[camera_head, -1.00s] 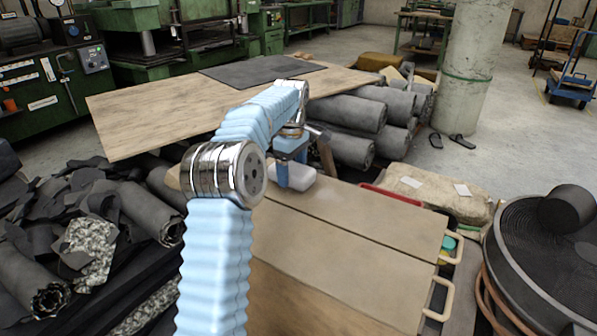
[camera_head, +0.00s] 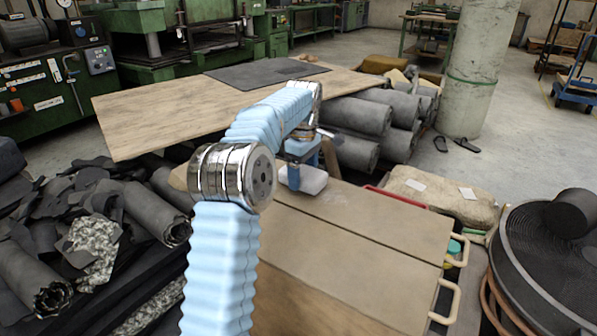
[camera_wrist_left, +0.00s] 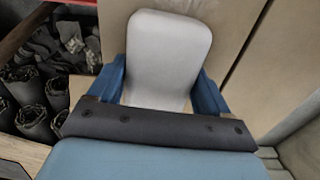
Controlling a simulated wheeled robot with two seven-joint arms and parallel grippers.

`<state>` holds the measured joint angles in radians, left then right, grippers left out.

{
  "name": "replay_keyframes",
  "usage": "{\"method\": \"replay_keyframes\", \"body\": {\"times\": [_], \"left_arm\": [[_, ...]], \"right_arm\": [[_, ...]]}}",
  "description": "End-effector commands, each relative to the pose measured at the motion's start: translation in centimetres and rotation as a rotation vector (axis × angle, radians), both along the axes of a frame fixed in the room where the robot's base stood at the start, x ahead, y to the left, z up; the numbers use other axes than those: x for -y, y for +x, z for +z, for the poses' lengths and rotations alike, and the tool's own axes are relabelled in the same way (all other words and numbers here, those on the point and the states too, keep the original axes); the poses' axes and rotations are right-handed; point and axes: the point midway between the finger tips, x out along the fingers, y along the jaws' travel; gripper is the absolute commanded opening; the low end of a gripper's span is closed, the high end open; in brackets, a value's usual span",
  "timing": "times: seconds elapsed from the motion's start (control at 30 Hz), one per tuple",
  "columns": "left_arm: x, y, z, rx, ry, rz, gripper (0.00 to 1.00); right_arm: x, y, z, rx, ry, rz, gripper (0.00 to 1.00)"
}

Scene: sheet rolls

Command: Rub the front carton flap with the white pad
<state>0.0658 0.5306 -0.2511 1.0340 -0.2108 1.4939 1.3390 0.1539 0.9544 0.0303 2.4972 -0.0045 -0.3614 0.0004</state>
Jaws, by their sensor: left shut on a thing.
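The white pad (camera_head: 306,179) is in my left gripper (camera_head: 295,172), low over the far carton flap. In the left wrist view the pad (camera_wrist_left: 167,52) stands out between the two blue fingers of the gripper (camera_wrist_left: 166,92), which is shut on it. The tan carton top has two flaps: the far flap (camera_head: 375,216) and the front flap (camera_head: 345,272), parted by a seam. The pad is at the far flap's left end, apart from the front flap. Whether the pad touches the cardboard I cannot tell. My right gripper is not in view.
Cream handles (camera_head: 447,302) stick out at the carton's right end. Dark sheet rolls (camera_head: 358,115) are stacked behind. A wooden table (camera_head: 165,105) stands behind left, scrap rubber (camera_head: 95,225) lies left, and a large black coil (camera_head: 545,255) stands right.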

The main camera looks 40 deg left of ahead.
Motion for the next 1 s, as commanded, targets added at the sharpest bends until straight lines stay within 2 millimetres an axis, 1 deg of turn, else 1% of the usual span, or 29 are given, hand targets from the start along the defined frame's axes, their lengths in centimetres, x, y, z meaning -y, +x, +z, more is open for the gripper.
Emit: {"method": "replay_keyframes", "body": {"times": [0.23, 0.53, 0.8, 1.0], "left_arm": [[2.5, 0.2, -0.2, 0.000, -0.001, -0.004, 0.54], [3.9, 0.2, -0.3, -0.004, -0.002, -0.004, 0.54], [6.4, 0.4, -0.2, -0.004, -0.003, -0.004, 0.54], [7.0, 0.4, -0.2, -0.004, -0.003, -0.003, 0.54]], "right_arm": [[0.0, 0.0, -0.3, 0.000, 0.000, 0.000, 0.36], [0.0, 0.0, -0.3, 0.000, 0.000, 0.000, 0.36], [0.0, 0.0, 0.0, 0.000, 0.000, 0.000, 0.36], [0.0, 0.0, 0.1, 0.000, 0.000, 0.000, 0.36]]}}
